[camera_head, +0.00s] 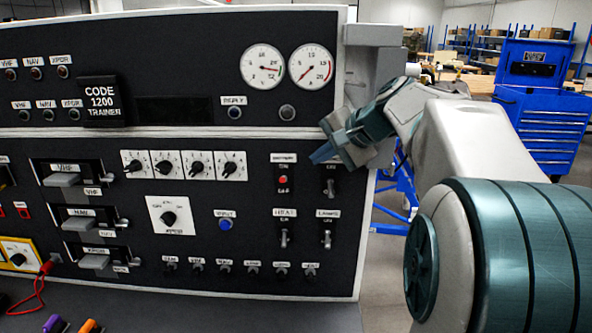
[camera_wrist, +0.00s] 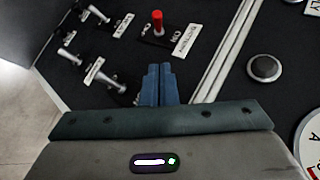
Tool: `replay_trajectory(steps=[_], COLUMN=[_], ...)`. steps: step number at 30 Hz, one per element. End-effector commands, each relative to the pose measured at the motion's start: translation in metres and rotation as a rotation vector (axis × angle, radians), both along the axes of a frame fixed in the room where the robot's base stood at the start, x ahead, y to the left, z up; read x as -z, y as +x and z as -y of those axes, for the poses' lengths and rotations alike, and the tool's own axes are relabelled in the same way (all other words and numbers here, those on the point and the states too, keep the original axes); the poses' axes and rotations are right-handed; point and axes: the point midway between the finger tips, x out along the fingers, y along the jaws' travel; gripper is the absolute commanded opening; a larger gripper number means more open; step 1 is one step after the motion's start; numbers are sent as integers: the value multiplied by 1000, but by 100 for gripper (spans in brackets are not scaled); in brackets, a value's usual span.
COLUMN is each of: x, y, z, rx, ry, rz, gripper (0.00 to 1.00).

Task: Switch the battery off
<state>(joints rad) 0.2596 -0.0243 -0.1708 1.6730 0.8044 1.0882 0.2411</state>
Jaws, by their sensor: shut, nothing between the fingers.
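The battery switch (camera_head: 283,179) is a red-tipped toggle on the upper right of the black panel, under a white label. In the wrist view, the red toggle (camera_wrist: 157,20) stands near the top, beside labels reading BATTERY and ON. I cannot tell its position for certain. My gripper (camera_head: 322,153) is up and to the right of the switch, near the panel's right edge. In the wrist view, its blue fingers (camera_wrist: 160,72) are together and empty, with a gap between their tips and the red toggle.
A metal toggle (camera_head: 330,187) sits right of the battery switch, close to my fingers. Heat (camera_head: 284,238) and lamps (camera_head: 326,238) toggles are below. A dark round knob (camera_head: 287,112) and two gauges (camera_head: 262,66) are above. A blue tool cabinet (camera_head: 540,125) stands behind at right.

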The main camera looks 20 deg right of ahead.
Motion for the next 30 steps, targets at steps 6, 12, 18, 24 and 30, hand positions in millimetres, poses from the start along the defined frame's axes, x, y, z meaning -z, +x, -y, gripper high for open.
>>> replay_trajectory(steps=[6,12,18,24,30], x=[26,39,44,44,45], y=[24,24,24,24,24], z=[-23,-44,-49,-49,-48], rx=[-4,-1,0,0,2], ry=[1,0,-1,-1,-2], rz=[-2,-2,-1,-1,5], gripper=[0,0,0,0,0])
